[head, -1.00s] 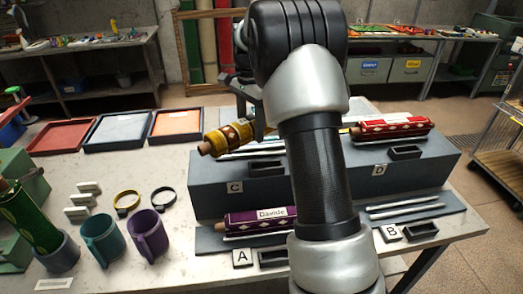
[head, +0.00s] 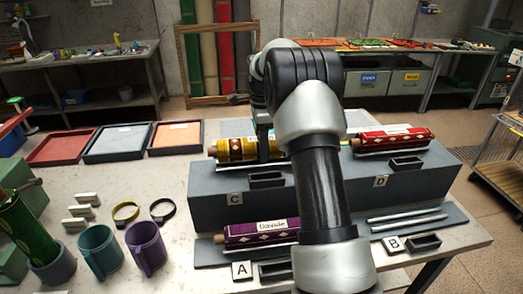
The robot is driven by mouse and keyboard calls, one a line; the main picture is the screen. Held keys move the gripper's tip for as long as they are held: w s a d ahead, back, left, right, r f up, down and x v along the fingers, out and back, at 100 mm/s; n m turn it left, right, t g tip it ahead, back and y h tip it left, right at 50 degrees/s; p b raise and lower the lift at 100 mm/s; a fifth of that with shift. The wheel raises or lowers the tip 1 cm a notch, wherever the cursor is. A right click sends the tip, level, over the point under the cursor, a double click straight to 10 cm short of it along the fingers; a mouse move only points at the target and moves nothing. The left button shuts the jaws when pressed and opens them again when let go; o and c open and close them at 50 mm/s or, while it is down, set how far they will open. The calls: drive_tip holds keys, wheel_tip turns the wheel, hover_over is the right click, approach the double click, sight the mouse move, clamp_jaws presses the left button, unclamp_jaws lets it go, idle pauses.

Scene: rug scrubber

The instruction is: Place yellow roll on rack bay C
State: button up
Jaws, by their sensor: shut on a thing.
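The yellow roll (head: 236,149) lies level, left to right, at the upper rack bay marked C (head: 236,198), at or just above its rails. My gripper (head: 264,150) is shut around the roll towards its right part, coming from above. My arm hides the roll's right end, and I cannot tell whether the roll rests fully on the rails. A small dark tray (head: 266,180) sits in front of the roll in bay C.
A red roll (head: 392,139) lies in bay D, right of my arm. A purple roll (head: 260,233) lies in lower bay A. Bay B holds bare rails (head: 408,215). Mugs (head: 146,247), straps (head: 163,210) and shallow trays (head: 120,143) stand on the left of the table.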

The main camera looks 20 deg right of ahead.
drive_tip(key=shift+f, duration=0.65)
drive_tip(key=shift+f, duration=0.1)
drive_tip(key=o, duration=1.5)
drive_tip(key=shift+f, duration=0.1)
